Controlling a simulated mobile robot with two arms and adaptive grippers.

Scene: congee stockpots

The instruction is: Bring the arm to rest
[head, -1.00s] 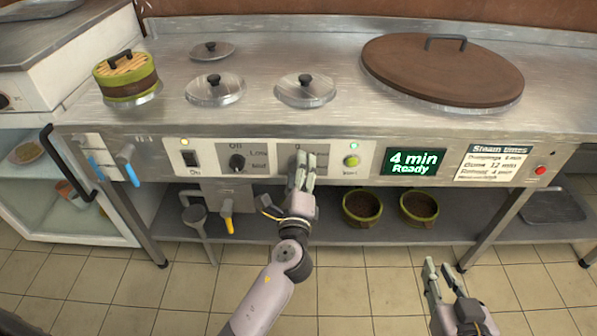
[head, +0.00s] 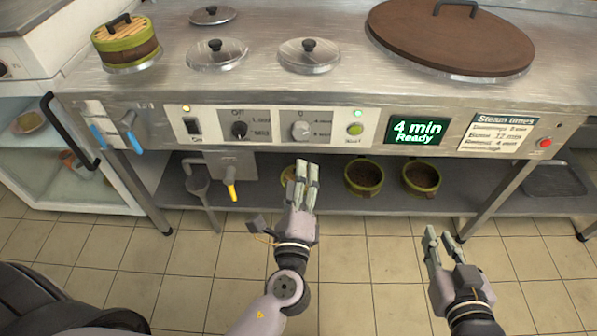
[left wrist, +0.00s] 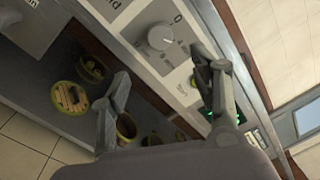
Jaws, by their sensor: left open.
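My left gripper (head: 307,182) is open and empty in the head view, in front of and below the control panel (head: 273,127). It is apart from the grey timer knob (head: 301,130). In the left wrist view, its open fingers (left wrist: 165,95) frame the panel and shelf, with the knob (left wrist: 160,37) beyond them. My right gripper (head: 440,240) is low at the right of the head view, above the floor, with its fingers apart and nothing between them.
The counter's front edge and panel stand ahead, with a display (head: 417,130) reading "4 min Ready". Green-rimmed pots (head: 364,177) sit on the lower shelf (head: 330,199). A bamboo steamer (head: 125,43) and lidded wells stand on top. The tiled floor in front is clear.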

